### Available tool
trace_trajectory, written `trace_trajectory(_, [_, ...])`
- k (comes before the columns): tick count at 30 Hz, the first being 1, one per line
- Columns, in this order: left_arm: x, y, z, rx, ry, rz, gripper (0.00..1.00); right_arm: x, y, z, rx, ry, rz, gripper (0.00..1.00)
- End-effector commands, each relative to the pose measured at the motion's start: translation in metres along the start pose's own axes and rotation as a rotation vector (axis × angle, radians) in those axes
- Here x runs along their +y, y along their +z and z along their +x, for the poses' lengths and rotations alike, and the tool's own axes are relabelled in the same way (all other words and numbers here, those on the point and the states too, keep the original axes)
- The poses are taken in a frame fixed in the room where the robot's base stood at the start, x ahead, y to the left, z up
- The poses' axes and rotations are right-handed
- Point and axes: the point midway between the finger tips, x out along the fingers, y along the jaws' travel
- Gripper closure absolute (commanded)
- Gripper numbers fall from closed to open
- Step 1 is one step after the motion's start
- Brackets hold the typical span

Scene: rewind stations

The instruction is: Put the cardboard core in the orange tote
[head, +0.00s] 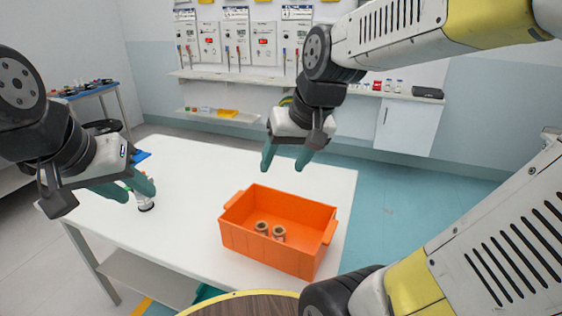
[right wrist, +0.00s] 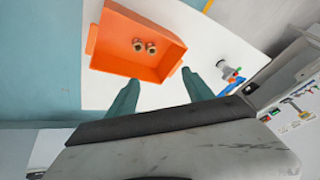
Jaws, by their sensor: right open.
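The orange tote (head: 276,252) stands on the white table, and it also shows in the right wrist view (right wrist: 112,62). Two short brown cardboard cores (head: 262,227) stand side by side inside it, with open ends up; they also show in the right wrist view (right wrist: 138,45). My right gripper (head: 283,167) is open and empty, in the air beyond the tote's far side. My left gripper (head: 138,196) is at the table's left part, its fingers apart, close to a small white item with a dark base (head: 146,206). I cannot tell whether they touch.
The white table (head: 190,165) is clear between the left item and the tote. A blue object (head: 141,156) lies behind my left gripper. Wall shelves (head: 222,117) with small items stand at the back. A round brown top with a yellow rim (head: 240,305) is at the near edge.

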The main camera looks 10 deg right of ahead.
Motion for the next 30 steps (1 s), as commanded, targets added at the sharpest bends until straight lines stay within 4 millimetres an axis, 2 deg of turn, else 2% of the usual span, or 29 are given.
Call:
trace_trajectory(1, [0.000,0.000,0.000,0.000,0.000,0.000,0.65,-0.001,0.011,-0.013,0.037,-0.002,-0.006,0.40])
trace_trajectory(3, [0.000,0.000,0.000,0.000,0.000,0.000,0.65,-0.001,0.023,-0.024,0.072,-0.002,-0.016,0.40])
trace_trajectory(9, [0.000,0.000,0.000,0.000,0.000,0.000,0.65,-0.002,0.043,-0.038,0.126,0.003,-0.033,0.40])
trace_trajectory(30, [0.000,0.000,0.000,0.000,0.000,0.000,0.65,-0.002,0.045,-0.039,0.131,0.003,-0.035,0.40])
